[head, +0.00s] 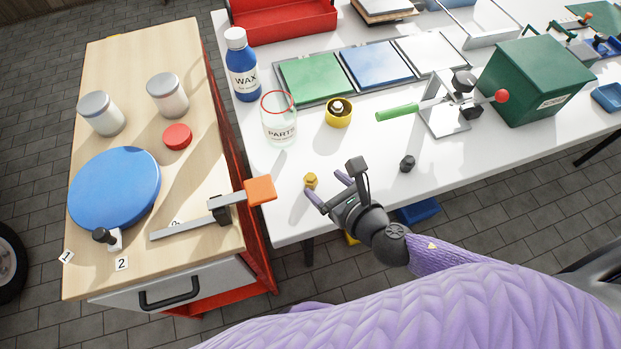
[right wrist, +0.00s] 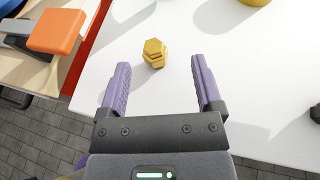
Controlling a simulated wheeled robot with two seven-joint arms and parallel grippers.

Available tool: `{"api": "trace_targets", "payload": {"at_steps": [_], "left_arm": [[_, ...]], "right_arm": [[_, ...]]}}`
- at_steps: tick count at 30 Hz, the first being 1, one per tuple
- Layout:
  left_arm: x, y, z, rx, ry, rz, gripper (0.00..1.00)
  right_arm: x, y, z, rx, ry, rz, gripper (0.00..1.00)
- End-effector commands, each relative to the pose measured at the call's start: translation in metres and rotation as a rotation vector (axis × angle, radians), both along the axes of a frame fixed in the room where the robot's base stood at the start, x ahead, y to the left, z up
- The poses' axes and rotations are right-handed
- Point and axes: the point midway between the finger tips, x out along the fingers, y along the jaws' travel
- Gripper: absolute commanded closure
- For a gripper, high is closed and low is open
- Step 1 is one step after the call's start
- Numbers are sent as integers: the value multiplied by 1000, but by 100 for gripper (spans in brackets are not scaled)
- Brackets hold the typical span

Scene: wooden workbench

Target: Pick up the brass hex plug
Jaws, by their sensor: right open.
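The brass hex plug (head: 311,181) stands on the white table near its front left corner. In the right wrist view the plug (right wrist: 154,53) lies ahead of the fingertips, between their lines and a little nearer the left finger. My right gripper (head: 327,188) is open and empty just to the right of the plug; its two purple fingers also show in the right wrist view (right wrist: 160,75). No contact between fingers and plug shows. My left gripper is not in view.
A glass PARTS jar (head: 279,120) and a blue WAX bottle (head: 241,66) stand behind the plug. A dark hex piece (head: 408,163) sits to the right. An orange-ended clamp (head: 260,191) lies on the wooden bench to the left. The table around the plug is clear.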

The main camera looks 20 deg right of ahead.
Motion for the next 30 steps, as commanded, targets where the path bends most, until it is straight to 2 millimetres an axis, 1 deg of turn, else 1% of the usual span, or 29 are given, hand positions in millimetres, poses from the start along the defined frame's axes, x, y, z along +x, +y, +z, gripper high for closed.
{"api": "trace_targets", "payload": {"at_steps": [1,4,8,10,13,18,19,20,21,26,27,29,30], "left_arm": [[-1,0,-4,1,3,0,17],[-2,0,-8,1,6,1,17],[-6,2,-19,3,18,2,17],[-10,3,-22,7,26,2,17],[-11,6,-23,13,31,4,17],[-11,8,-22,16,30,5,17],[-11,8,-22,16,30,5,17],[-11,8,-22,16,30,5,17],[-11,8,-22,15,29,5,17],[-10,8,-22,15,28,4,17],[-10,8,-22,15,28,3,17],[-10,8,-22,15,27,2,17],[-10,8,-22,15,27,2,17]], "right_arm": [[7,2,-5,1,-2,-2,16],[19,8,-11,3,0,-3,16],[41,22,-24,7,1,-5,16],[51,25,-27,6,1,-7,16],[57,27,-29,5,2,-6,16],[57,27,-28,5,3,-7,16],[57,27,-27,5,3,-7,20],[57,27,-27,6,3,-7,27],[57,27,-27,6,3,-7,35],[57,27,-27,6,3,-7,69],[57,27,-27,6,3,-7,78],[57,27,-27,6,3,-8,90],[57,27,-27,7,3,-8,99]]}}
